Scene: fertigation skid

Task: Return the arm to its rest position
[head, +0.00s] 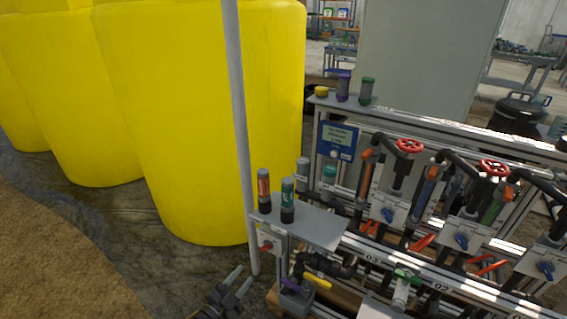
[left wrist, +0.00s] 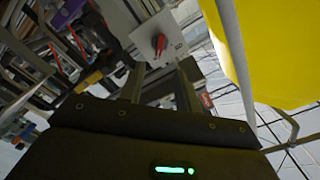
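My left gripper (head: 241,279) is low in the head view, at the bottom edge just left of the skid's corner. Its two fingers point up and are apart, with nothing between them. In the left wrist view the open fingers (left wrist: 160,84) reach toward a grey panel with a red rotary switch (left wrist: 159,43). That switch also shows in the head view (head: 266,246), on the skid's end below the shelf; the gripper appears apart from it. My right gripper is in neither view.
The fertigation skid (head: 440,279), with pipes and valves, fills the right side. Two cylinders stand on its grey corner shelf (head: 318,228). A grey upright pole (head: 240,130) and large yellow tanks (head: 180,120) stand behind my left gripper. Bare floor (head: 60,240) lies at left.

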